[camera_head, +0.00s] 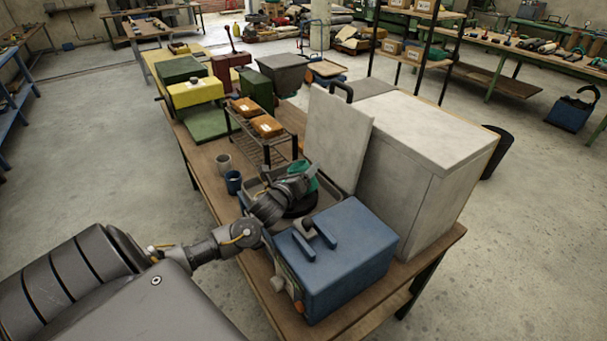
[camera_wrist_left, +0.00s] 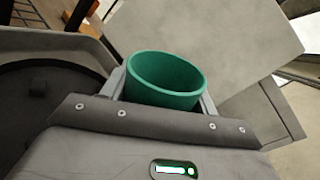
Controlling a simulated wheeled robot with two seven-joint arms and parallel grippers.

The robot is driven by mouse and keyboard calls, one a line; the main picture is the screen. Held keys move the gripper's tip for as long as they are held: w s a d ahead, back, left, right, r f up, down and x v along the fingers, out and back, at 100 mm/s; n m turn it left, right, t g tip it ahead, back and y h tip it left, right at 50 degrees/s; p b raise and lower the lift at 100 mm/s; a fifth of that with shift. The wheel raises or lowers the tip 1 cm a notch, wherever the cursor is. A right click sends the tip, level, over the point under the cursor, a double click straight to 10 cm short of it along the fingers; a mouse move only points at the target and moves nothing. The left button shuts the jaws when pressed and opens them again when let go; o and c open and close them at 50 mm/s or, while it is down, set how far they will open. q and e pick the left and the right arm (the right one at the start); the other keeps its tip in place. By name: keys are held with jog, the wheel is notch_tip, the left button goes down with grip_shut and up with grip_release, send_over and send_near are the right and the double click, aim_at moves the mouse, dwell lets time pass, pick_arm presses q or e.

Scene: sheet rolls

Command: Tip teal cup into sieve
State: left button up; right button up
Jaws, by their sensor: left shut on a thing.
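The teal cup (camera_head: 303,168) is held above the metal tray area in the head view, partly covered by my arm. In the left wrist view the teal cup (camera_wrist_left: 165,85) sits between the fingers, its open mouth in sight; its contents cannot be seen. My left gripper (camera_head: 312,174) is shut on the cup. A dark round thing, apparently the sieve (camera_head: 300,206), lies below the cup and is partly hidden by my arm. It also shows at the left of the left wrist view (camera_wrist_left: 45,105). My right gripper is not in view.
A blue box with handles (camera_head: 345,257) stands in front, close to my left wrist. A grey board (camera_head: 338,138) and a large grey cabinet (camera_head: 425,165) stand at right. A dark blue cup (camera_head: 233,183), a grey cup (camera_head: 224,163) and a wire rack (camera_head: 262,146) are behind.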

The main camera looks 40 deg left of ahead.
pick_arm(q)
jog(key=m, duration=0.1)
jog(key=r+m+p, duration=0.1)
jog(key=m, duration=0.1)
jog(key=shift+a+r, duration=0.15)
jog(key=shift+a, duration=0.05)
jog(key=m, duration=0.2)
jog(key=m+p, duration=0.1)
jog(key=shift+s+a+r+m, duration=0.1)
jog(key=shift+a+r+m, duration=0.2)
